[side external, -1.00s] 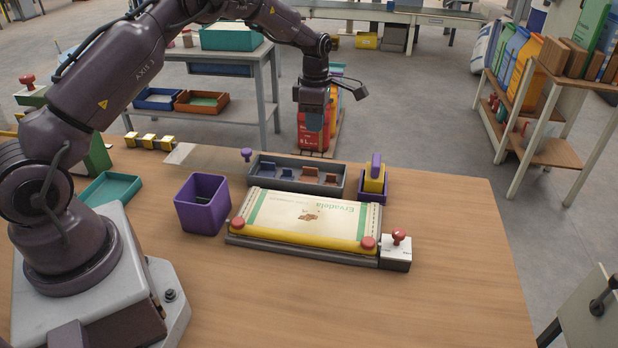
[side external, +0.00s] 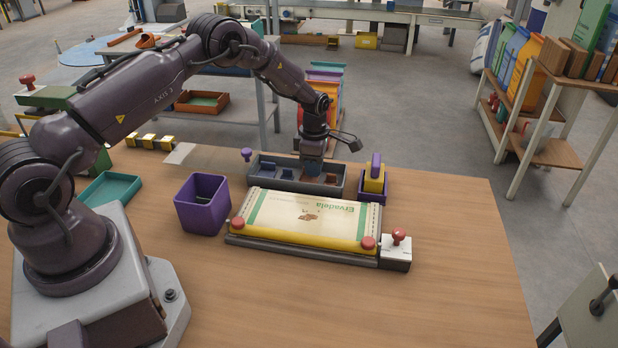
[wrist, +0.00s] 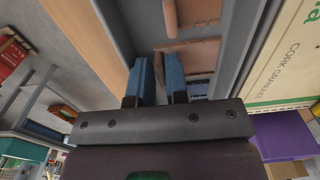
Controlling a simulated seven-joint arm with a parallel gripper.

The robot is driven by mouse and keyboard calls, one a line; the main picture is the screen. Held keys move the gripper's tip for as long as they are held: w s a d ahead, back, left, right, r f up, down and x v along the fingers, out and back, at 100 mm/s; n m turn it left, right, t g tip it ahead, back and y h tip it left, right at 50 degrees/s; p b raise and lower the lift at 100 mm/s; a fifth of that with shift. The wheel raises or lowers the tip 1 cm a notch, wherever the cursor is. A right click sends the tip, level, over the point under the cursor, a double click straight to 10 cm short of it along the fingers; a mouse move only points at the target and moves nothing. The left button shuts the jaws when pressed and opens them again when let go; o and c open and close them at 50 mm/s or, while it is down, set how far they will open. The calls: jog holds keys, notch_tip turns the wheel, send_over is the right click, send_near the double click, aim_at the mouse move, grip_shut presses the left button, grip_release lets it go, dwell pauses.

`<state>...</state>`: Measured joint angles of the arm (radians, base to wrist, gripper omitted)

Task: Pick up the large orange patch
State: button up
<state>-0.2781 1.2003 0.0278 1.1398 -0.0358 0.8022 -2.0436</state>
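The grey parts tray (side external: 262,178) holds blue patches (side external: 287,174) on its left and orange-brown patches on its right. One orange-brown patch (side external: 332,180) shows to the right of my gripper (side external: 311,172); the spot below the gripper is hidden in the side view. In the wrist view, two orange-brown patches with upright tabs lie in the tray, one nearer (wrist: 203,55) and one farther (wrist: 207,12). I cannot clearly tell which is larger.
A printed sack (side external: 310,214) lies flat in front of the tray. A purple bin (side external: 202,204) stands to the left, and a yellow block with a purple handle (side external: 374,177) sits in a holder to the right. The table's front right is clear.

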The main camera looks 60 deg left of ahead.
grip_shut()
jog(key=shift+r, duration=0.15)
